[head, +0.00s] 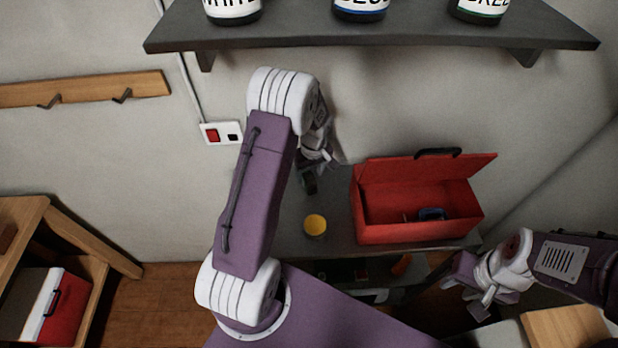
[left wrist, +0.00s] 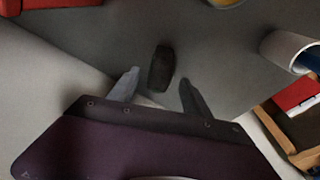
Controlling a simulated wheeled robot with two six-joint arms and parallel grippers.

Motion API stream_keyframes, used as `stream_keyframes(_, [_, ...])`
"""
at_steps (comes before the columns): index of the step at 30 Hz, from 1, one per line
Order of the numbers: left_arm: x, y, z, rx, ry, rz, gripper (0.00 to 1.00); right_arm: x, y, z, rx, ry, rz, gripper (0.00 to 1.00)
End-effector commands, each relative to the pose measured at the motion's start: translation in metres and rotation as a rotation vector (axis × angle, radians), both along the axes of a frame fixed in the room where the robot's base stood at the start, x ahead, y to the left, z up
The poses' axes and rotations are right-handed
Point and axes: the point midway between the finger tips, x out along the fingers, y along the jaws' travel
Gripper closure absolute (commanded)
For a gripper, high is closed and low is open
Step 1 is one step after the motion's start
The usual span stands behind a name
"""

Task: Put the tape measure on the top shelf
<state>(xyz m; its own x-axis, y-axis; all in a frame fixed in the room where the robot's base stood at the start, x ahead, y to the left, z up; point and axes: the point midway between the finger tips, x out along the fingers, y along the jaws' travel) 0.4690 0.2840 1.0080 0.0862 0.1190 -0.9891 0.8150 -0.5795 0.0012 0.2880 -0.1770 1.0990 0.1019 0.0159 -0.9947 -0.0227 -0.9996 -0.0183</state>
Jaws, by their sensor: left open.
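A small dark, rounded object (left wrist: 160,68), which may be the tape measure, lies on the grey worktop (left wrist: 85,45) in the left wrist view. It is between and just beyond my open left fingers (left wrist: 158,88), with gaps on both sides. In the head view my left gripper (head: 311,172) points down over the worktop, partly hidden by its own wrist. The top shelf (head: 370,36) is the dark wall shelf above, with bottles on it. My right gripper (head: 484,296) is at the lower right, away from the worktop objects; its jaw opening is unclear.
An open red toolbox (head: 405,227) stands right of my left gripper. A yellow-topped round item (head: 315,225) stands nearby. A white cylinder (left wrist: 288,50) shows in the left wrist view. Several bottles (head: 361,8) stand on the shelf, with gaps between them.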

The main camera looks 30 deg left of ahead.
Motion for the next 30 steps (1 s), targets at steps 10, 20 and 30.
stream_keyframes(10, [-0.006, -0.01, 0.077, 0.0, -0.003, 0.0, 0.43, 0.0, 0.0, -0.01, 0.0, 0.0, 0.0, 0.64])
stream_keyframes(20, [-0.02, -0.022, 0.091, -0.008, 0.007, -0.074, 0.43, 0.0, 0.0, -0.01, 0.0, 0.0, 0.0, 0.64])
stream_keyframes(30, [-0.166, -0.101, 0.084, -0.041, 0.03, -0.851, 0.43, 0.0, 0.0, -0.01, 0.0, 0.0, 0.0, 0.64])
